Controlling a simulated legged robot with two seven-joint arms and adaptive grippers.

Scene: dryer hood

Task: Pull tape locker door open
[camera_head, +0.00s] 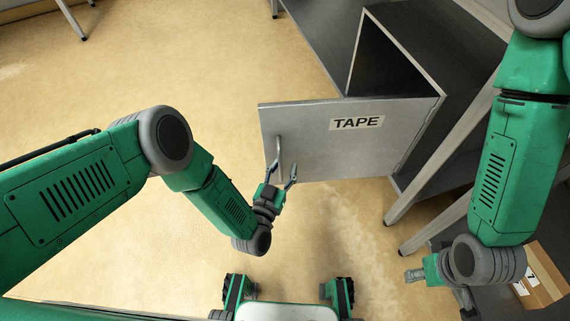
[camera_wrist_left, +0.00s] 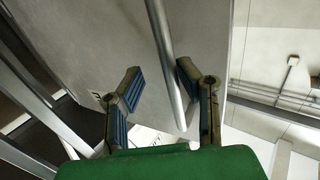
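The grey locker door (camera_head: 330,155) with a "TAPE" label (camera_head: 357,123) stands swung out from the dark locker (camera_head: 440,45), its opening showing behind the door. The door's vertical bar handle (camera_head: 280,152) is near its left, free edge. My left gripper (camera_head: 281,173) is at the lower part of the handle. In the left wrist view its fingers (camera_wrist_left: 160,72) are spread apart, with the handle bar (camera_wrist_left: 166,60) passing between them. A gap shows beside the bar, so it is not clamped. My right gripper (camera_head: 425,275) hangs low at the right, away from the door; its fingers are unclear.
Slanted grey table legs (camera_head: 440,165) stand to the right of the door, near my right arm. A cardboard box (camera_head: 540,278) lies on a dark surface at the lower right. The tan floor (camera_head: 220,60) left of the door is clear.

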